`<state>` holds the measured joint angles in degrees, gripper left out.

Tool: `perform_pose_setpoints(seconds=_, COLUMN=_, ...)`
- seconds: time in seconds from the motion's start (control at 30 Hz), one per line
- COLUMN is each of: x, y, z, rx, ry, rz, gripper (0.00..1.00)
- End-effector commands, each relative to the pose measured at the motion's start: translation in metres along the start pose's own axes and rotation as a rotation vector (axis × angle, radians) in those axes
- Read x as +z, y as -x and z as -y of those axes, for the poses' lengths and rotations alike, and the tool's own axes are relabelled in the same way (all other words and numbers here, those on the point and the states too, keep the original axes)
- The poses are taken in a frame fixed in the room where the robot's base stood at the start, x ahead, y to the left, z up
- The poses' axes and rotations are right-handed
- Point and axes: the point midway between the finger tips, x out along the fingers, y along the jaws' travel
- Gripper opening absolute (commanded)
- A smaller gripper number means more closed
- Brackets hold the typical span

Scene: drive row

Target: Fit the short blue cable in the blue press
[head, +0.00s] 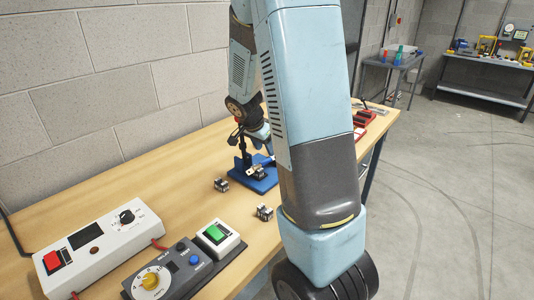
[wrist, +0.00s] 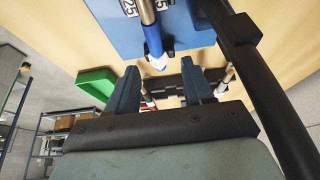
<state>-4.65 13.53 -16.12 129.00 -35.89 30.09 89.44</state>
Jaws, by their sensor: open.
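The blue press (head: 240,163) stands on the bench in the head view, with a flat blue base (head: 265,186); my arm partly hides it. In the wrist view a blue plate marked 25 (wrist: 112,28) fills the top, most likely the press base. A blue sleeve with a metal shaft and white tip (wrist: 154,40) lies over that plate, beyond my fingertips; I cannot tell whether it is the short blue cable. My gripper (wrist: 157,75) is open, and nothing shows clamped between its fingers.
Two small metal blocks (head: 221,185) (head: 265,212) lie before the press. A white box with a red switch (head: 110,242), a yellow-knob box (head: 158,281) and a green button (head: 216,235) occupy the near bench. A green bin (wrist: 96,84) shows left in the wrist view.

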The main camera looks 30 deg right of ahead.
Motion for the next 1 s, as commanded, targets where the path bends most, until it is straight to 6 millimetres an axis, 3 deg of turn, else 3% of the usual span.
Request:
perform_pose_setpoints(seconds=0.3, x=-0.001, y=0.059, z=0.002, rx=-0.005, ry=-0.001, rz=0.000, gripper=0.51)
perform_pose_setpoints(seconds=0.5, x=0.000, y=0.083, z=0.003, rx=-0.002, ry=-0.001, rz=0.000, gripper=0.51)
perform_pose_setpoints(seconds=1.0, x=0.000, y=0.091, z=0.002, rx=0.000, ry=-0.001, rz=0.001, gripper=0.51)
